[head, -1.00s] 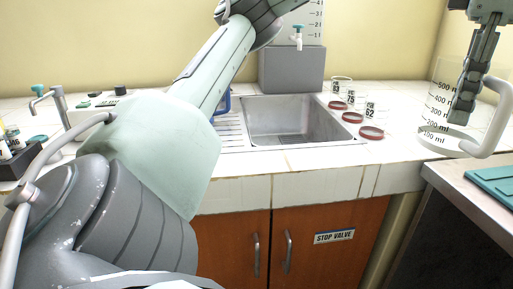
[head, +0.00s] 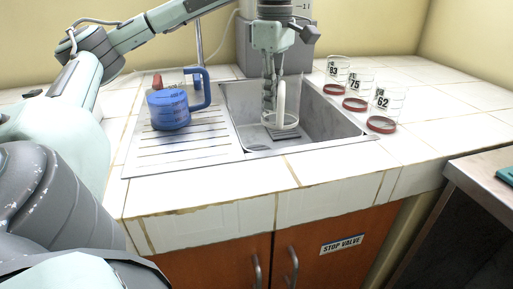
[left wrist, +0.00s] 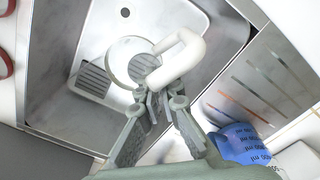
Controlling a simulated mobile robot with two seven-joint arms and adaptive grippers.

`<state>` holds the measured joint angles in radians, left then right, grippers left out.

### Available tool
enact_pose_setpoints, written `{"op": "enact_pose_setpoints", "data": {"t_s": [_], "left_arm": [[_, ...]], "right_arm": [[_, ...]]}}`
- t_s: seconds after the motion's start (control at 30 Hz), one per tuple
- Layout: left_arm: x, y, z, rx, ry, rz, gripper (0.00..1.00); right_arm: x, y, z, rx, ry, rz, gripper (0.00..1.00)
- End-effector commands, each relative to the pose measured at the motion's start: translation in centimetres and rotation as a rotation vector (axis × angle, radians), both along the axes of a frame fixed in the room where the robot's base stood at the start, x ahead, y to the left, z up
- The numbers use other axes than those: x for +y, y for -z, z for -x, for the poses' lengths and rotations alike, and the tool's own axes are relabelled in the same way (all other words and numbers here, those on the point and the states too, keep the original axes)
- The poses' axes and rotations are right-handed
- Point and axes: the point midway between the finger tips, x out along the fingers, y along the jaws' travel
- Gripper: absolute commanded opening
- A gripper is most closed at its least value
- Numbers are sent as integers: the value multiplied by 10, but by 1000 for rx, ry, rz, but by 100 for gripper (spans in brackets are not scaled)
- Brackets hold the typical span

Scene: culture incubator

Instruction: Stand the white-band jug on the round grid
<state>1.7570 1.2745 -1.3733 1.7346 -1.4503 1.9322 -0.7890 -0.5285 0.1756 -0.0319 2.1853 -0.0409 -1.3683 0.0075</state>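The white-band jug (head: 291,112) is clear, with a pale band at its base and a white handle. It hangs roughly upright inside the sink (head: 240,97); I cannot tell whether its base touches anything. My left gripper (head: 269,98) is shut on its handle, from above. In the left wrist view, the handle (left wrist: 178,62) passes by my fingertips (left wrist: 155,103). The round grid (left wrist: 143,67) shows there through or beside the jug's base; in the head view the jug and gripper hide it. My right gripper is not in view.
A square grid (left wrist: 94,79) lies beside the round one. A blue jug (head: 168,110) stands on the ribbed drainboard (head: 140,158) left of the sink. Clear beakers marked 63 (head: 338,72), 75 (head: 357,88) and 62 (head: 385,103) with red bases stand to its right. The front tiles are clear.

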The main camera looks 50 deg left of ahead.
Motion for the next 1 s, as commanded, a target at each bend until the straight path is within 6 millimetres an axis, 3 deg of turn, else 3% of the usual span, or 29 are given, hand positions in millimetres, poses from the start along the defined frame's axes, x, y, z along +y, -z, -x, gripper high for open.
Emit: {"op": "enact_pose_setpoints", "data": {"t_s": [0.03, 0.1, 0.23, 0.5, 0.87, 1.0], "left_arm": [[17, 10, 7, 3, 3, 2, 0], [32, 18, 13, 1, 16, 1, 0], [46, 31, 19, 0, 31, 1, 0], [47, 76, 19, -1, 35, 1, 0], [47, 120, 19, -1, 34, 1, 0], [47, 126, 19, -3, 34, 1, 0]], "right_arm": [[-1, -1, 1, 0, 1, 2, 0], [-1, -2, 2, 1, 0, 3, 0], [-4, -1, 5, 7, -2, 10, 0], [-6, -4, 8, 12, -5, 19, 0], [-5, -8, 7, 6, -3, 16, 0], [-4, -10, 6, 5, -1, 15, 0]]}}
